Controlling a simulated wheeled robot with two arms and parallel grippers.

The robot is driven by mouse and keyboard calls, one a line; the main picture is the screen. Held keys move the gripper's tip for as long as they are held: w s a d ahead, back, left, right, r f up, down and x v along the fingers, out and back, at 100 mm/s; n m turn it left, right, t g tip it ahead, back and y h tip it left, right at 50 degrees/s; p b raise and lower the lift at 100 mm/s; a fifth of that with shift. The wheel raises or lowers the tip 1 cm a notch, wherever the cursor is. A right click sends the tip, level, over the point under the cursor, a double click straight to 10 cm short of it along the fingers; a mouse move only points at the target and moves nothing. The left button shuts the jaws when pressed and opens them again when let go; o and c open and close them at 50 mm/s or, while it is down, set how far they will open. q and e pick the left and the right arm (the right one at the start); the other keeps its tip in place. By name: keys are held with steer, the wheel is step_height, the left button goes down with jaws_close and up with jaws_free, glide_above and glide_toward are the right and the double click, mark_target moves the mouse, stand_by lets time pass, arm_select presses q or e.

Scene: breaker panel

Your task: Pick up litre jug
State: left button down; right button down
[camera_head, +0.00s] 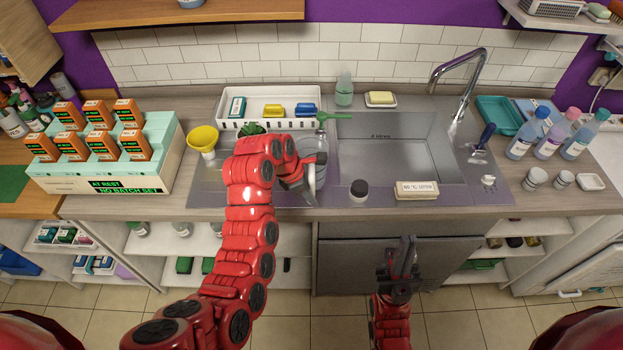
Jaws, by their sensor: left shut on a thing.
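A clear, see-through jug (318,150), which looks like the litre jug, is at the left part of the steel sink unit, below the white tray. My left gripper (308,182) is at the jug's front side and shut on it. My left arm hides part of the jug and the counter behind it. I cannot tell whether the jug's base touches the surface. My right gripper (400,258) is in front of the lower cabinet, away from the jug. The gap between its fingers is not clear.
A yellow funnel (203,138) stands left of my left arm. A white tray (262,122) holds small boxes behind. A black-topped jar (359,190) and a labelled block (416,189) are at the sink's front edge. The sink basin (385,155) looks empty. Several bottles (527,135) stand at right.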

arm_select(q)
steer(key=s+p, duration=0.6)
steer(key=s, duration=0.1)
steer(key=shift+s+r, duration=0.3)
steer(key=shift+r, duration=0.05)
steer(key=shift+s, duration=0.1)
stand_by(0.6)
